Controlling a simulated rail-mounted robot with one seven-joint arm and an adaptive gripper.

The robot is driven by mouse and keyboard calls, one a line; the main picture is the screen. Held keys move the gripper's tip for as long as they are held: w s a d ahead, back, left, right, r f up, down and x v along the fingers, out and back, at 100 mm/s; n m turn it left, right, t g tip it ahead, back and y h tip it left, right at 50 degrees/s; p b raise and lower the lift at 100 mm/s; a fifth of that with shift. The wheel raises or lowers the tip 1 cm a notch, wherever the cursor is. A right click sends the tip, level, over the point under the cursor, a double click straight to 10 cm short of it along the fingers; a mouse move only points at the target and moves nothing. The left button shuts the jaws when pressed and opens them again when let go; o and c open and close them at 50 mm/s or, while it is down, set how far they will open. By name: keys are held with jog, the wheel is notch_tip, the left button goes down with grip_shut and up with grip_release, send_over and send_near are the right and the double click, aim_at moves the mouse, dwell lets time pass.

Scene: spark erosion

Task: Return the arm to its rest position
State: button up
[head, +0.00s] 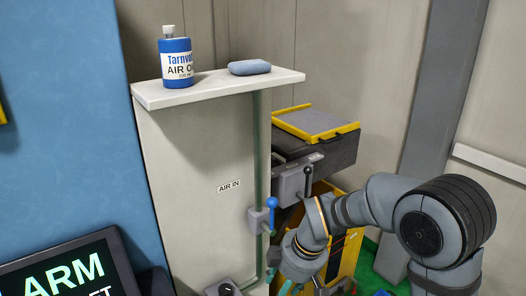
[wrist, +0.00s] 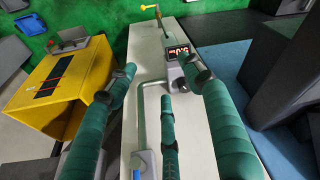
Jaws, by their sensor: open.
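My arm comes in from the right of the head view, bent low in front of a grey panel (head: 190,170) marked AIR IN. My gripper (head: 284,284) is at the bottom edge there, partly cut off by the frame. In the wrist view my gripper (wrist: 160,82) shows its green ribbed fingers spread apart, with nothing between them. The fingers hang over the pale panel face, which carries a pipe and a small box with red digits (wrist: 178,49). I cannot tell whether any finger touches the panel.
A blue bottle (head: 176,64) and a blue-grey block (head: 249,68) stand on the panel's top shelf. A blue-handled valve (head: 271,214) and black-levered box (head: 298,184) sit beside my arm. A yellow cabinet (wrist: 55,95) stands left in the wrist view.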

jog(key=s+f+m+g+b, duration=0.1)
jog(key=s+f, duration=0.4)
jog(key=f, duration=0.1)
notch_tip(320, 180, up, 6)
jog(key=w+d+m+t, duration=0.1)
jog(key=w, duration=0.1)
jog(key=shift+f, duration=0.2)
jog(key=shift+w+r, duration=0.1)
dwell(2.6)
